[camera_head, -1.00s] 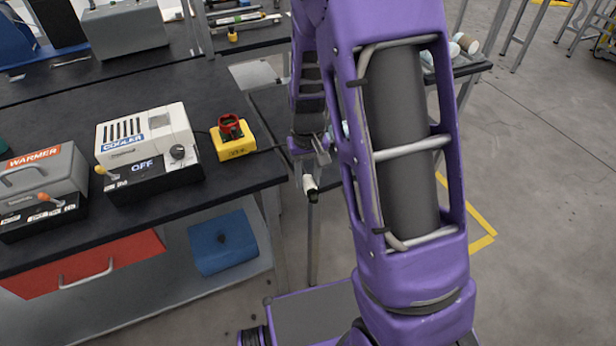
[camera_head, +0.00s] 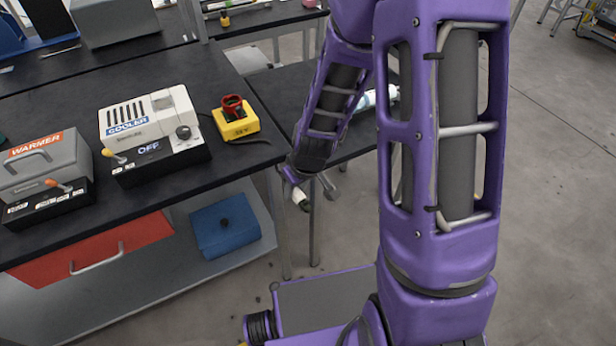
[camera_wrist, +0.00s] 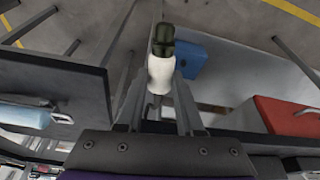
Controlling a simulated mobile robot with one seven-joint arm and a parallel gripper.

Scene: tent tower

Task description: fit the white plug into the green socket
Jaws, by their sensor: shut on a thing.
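The white plug (camera_wrist: 160,74) is held between the fingers of my gripper (camera_wrist: 160,84) in the wrist view. Its body is white, and its dark olive end points away from the gripper. In the head view the white plug (camera_head: 300,197) shows small at my gripper (camera_head: 312,188), in the air past the right front corner of the dark bench and apart from it. I cannot make out a green socket in either view. A yellow box (camera_head: 238,127) with a red round socket (camera_head: 233,104) on top stands near the bench's right edge.
A white cooler box (camera_head: 150,125) and a grey warmer box (camera_head: 45,170) stand on the dark bench (camera_head: 230,165). A blue box (camera_head: 225,228) sits on the lower shelf, beside a red drawer (camera_head: 95,248). A side table (camera_head: 285,85) holds a pale bottle (camera_head: 370,100).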

